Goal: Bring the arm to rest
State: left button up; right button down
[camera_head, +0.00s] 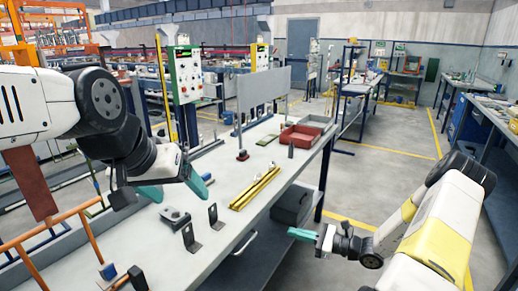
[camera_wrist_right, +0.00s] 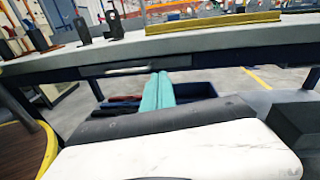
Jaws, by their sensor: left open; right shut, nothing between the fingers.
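My left arm comes in from the left in the head view. Its gripper (camera_head: 175,189) has teal fingers spread apart, open and empty, above the workbench (camera_head: 222,190). My right arm reaches in from the lower right. Its gripper (camera_head: 303,235) has its teal fingers together with nothing between them, in front of the bench's side and over the floor. In the right wrist view the same shut fingers (camera_wrist_right: 157,92) point toward the bench, below its top edge.
On the bench are a yellow rail (camera_head: 255,189), black angle brackets (camera_head: 213,215), a grey clamp-like part (camera_head: 174,217) and a red tray (camera_head: 300,136). An orange rack (camera_head: 88,238) stands lower left. A grey bin (camera_head: 292,204) sits under the bench. Floor at right is clear.

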jog(key=s+a+r+n+g+h, duration=0.25)
jog(key=s+r+n+g, duration=0.2)
jog(key=r+n, duration=0.35)
jog(key=s+a+r+n+g+h, duration=0.2)
jog(key=s+r+n+g+h, duration=0.3)
jog(key=r, duration=0.5)
jog(key=s+d+r+n+t+h, duration=0.2)
jog(key=s+r+n+t+h, duration=0.1)
jog(key=s+r+n+t, duration=0.1)
jog(key=s+d+r+n+t+h, duration=0.1)
jog(key=s+r+n+t+h, duration=0.2)
jog(key=s+r+n, duration=0.3)
jog(key=shift+s+d+r+t, duration=0.4)
jog(key=shift+s+r, duration=1.05)
jog(key=shift+r, duration=1.3)
